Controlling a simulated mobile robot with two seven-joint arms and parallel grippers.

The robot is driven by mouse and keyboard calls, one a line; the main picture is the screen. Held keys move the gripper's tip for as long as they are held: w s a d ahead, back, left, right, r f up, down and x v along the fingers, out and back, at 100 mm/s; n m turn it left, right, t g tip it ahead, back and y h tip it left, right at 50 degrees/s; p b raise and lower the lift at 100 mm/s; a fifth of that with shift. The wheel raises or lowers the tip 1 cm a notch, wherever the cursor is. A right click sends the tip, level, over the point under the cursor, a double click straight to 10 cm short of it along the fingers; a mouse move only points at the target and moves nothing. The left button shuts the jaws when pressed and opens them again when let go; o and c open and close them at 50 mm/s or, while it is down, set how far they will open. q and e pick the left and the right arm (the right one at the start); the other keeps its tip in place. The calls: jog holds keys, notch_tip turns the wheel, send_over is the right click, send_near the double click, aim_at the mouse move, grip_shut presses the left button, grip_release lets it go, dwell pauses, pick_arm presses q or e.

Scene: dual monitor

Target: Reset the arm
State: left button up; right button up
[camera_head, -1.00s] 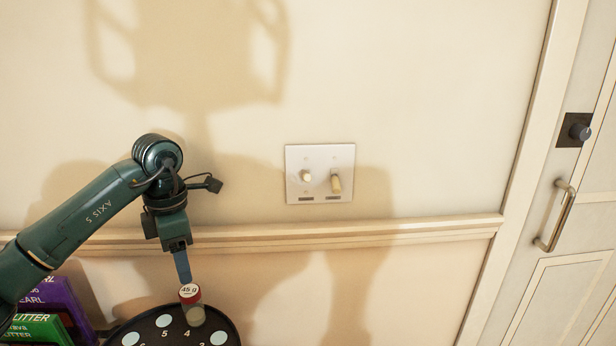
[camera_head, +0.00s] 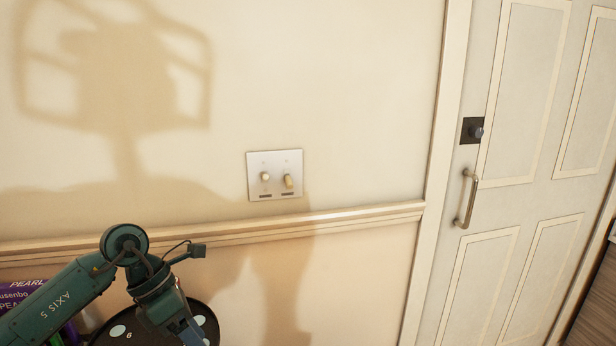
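My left arm (camera_head: 66,301) comes in from the left, green and bent at a dark round joint. My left gripper (camera_head: 188,331) points down at the bottom edge, over or in front of a round black tray (camera_head: 207,322) with pale numbered spots. Its fingertips are at the picture's lower edge, and I cannot tell whether they are open or shut or hold anything. My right arm and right gripper are not in view.
A switch plate (camera_head: 275,188) with two toggles is on the cream wall above a rail (camera_head: 330,220). Purple boxes (camera_head: 20,291) sit behind my arm at the left. A closed-looking white door (camera_head: 490,205) with a handle (camera_head: 466,198) is at the right. Wooden floor (camera_head: 597,305) shows lower right.

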pick_arm(q)
jog(key=s+d+r+n+t+h+p, duration=0.1)
jog(key=s+d+r+n+t+h, duration=0.2)
jog(key=d+n+h, duration=0.4)
jog(key=s+d+r+n+t+h+p, duration=0.25)
jog(key=d+n+h, duration=0.25)
jog(key=d+h, duration=0.3)
jog(key=a+f+n+t+y, duration=0.3)
jog(key=n+t+y, duration=0.25)
jog(key=n, duration=0.45)
jog(key=a+f+n+t+y, duration=0.35)
jog(key=n+t, duration=0.35)
jog(key=n, duration=0.3)
jog(key=s+a+f+n+g+y+p, duration=0.1)
jog(key=s+a+f+n+g+y, duration=0.1)
jog(key=s+f+n, duration=0.4)
jog(key=s+a+f+n+g+y+p, duration=0.1)
jog(key=s+f+n+g+y, duration=0.3)
jog(key=f, duration=0.5)
jog(key=shift+s+a+n+y, duration=0.7)
jog(key=shift+s+n+y, duration=0.2)
jog(key=shift+n+y, duration=0.2)
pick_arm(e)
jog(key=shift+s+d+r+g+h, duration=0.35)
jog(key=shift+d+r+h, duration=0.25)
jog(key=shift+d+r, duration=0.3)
